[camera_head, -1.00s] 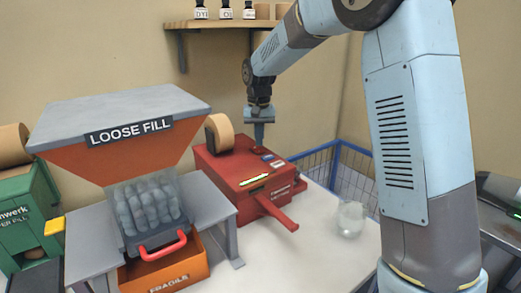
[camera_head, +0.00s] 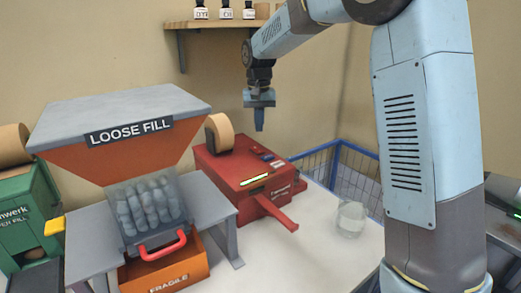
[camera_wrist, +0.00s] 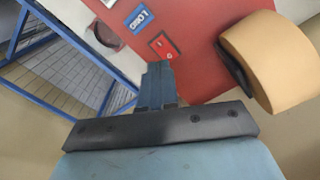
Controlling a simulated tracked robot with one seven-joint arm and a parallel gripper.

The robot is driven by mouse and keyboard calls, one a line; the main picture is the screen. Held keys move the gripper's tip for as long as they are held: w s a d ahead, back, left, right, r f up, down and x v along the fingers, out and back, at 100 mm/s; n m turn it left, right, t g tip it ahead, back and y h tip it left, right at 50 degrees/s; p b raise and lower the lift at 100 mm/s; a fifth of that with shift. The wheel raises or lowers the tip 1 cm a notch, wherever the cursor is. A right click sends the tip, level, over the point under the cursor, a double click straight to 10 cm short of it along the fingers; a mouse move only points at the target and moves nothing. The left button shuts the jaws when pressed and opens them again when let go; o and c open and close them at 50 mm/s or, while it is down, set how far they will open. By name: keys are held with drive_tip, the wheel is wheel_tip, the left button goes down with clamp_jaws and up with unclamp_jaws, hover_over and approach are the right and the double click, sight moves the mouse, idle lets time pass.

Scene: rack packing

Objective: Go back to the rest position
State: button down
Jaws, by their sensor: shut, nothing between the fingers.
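My gripper (camera_head: 259,124) hangs above the back of the red machine (camera_head: 234,171), pointing down, its fingers together and empty. It is clear of the machine and of the brown roll (camera_head: 220,132) at the machine's back left. In the wrist view my gripper's closed fingers (camera_wrist: 157,75) point toward the red machine top (camera_wrist: 192,20), with the brown roll (camera_wrist: 275,60) to the right.
A loose fill hopper (camera_head: 125,125) stands over an orange crate (camera_head: 190,271) at left. A glass jar (camera_head: 350,219) stands on the white table (camera_head: 290,255). A blue wire basket (camera_head: 345,160) is behind. A wooden shelf (camera_head: 212,24) with small bottles hangs on the wall.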

drive_tip(key=s+d+r+t, duration=0.1)
drive_tip(key=s+d+r, duration=0.3)
drive_tip(key=s+d, duration=0.35)
drive_tip(key=s+d+r+t, duration=0.2)
drive_tip(key=s+d+r, duration=0.3)
drive_tip(key=s+d, duration=0.3)
drive_tip(key=s+d+f+t, duration=0.1)
drive_tip(key=s+d+f, duration=0.1)
drive_tip(key=s, duration=0.7)
drive_tip(key=s+d+f+t, duration=0.1)
drive_tip(key=s+d, duration=0.3)
drive_tip(key=s, duration=0.5)
drive_tip(key=shift+s+d+f+m+t, duration=0.3)
drive_tip(key=shift+s+d+f+m, duration=0.1)
drive_tip(key=shift+f, duration=0.2)
